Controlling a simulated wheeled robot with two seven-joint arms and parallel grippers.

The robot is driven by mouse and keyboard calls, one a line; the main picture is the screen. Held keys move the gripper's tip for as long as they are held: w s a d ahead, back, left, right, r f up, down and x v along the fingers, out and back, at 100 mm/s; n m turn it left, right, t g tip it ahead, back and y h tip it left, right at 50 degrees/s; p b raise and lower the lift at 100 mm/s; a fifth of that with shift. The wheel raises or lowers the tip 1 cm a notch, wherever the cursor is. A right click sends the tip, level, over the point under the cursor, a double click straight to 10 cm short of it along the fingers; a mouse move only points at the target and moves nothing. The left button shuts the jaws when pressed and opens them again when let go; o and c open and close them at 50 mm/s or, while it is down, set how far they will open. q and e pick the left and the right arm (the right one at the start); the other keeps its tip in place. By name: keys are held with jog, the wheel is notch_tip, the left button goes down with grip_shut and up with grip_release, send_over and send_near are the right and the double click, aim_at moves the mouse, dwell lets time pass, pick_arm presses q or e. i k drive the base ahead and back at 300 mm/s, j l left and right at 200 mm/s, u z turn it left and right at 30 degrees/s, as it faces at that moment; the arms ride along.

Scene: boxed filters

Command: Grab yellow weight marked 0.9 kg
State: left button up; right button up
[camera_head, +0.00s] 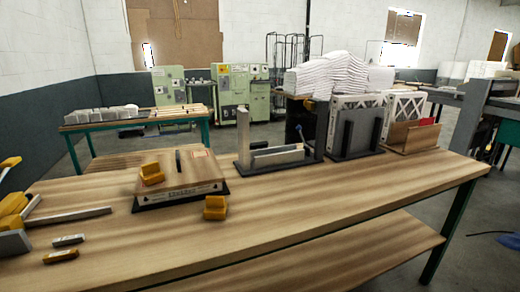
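One yellow weight (151,174) sits on top of a flat wooden-topped box (180,186) on the workbench. A second yellow block of similar look (215,207) stands on the bench just right of the box's front corner. Markings on both are too small to read, so I cannot tell which is 0.9 kg. More yellow pieces (12,205) show at the left edge, partly cut off, beside a grey block. Neither of my grippers is in view.
The workbench (330,215) is clear along its front and right. A grey bar (70,216) and two small items lie at left. A grey upright holder (270,158) and racks with white pleated filters (355,125) stand along the back edge.

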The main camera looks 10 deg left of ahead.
aim_at(151, 174)
jog(key=u, duration=1.25)
